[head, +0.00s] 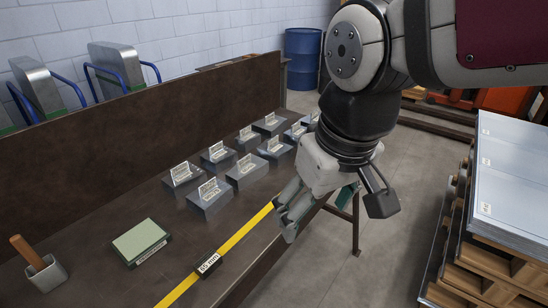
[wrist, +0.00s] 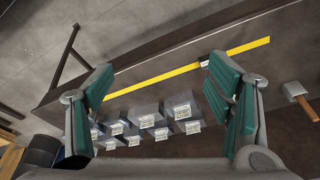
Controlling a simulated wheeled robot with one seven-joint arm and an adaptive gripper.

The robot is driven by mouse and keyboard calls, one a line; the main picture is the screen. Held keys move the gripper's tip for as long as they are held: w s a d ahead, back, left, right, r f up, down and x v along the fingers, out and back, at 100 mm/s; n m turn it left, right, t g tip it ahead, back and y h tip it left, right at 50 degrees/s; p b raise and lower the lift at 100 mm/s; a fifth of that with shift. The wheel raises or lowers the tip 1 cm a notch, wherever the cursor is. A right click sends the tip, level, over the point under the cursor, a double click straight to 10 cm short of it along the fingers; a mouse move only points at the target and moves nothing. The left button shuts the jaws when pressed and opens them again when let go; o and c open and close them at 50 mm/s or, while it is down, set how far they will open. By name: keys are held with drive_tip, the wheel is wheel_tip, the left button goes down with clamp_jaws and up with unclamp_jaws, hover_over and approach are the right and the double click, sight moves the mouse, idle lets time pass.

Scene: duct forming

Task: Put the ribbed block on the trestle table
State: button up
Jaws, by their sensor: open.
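The dark trestle table (head: 90,215) runs along the left of the head view, with a tall back board; its bare top also shows in the wrist view (wrist: 250,75). Several grey blocks (head: 208,197) with upright pale labels stand in rows on it, and also show in the wrist view (wrist: 183,105). I cannot tell whether any of them is the ribbed block. A flat green-topped block (head: 140,241) lies nearer, apart from them. My gripper (head: 288,212) is open and empty by the table's front edge, its fingers spread in the wrist view (wrist: 160,70).
A yellow strip (head: 240,236) with a black marker lies along the front edge. A holder (head: 47,274) with a wooden-handled tool stands at the near left. Stacked sheets on pallets (head: 510,175) stand right; a blue barrel (head: 302,57) is behind. Floor between is clear.

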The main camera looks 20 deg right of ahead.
drive_tip(key=s+d+m, duration=0.1)
drive_tip(key=s+d, duration=0.1)
drive_tip(key=s, duration=0.4)
drive_tip(key=shift+d+t, duration=0.2)
drive_tip(key=shift+t, duration=0.2)
drive_tip(key=shift+t, duration=0.4)
wheel_tip(320, 180, up, 4)
drive_tip(key=p, duration=0.3)
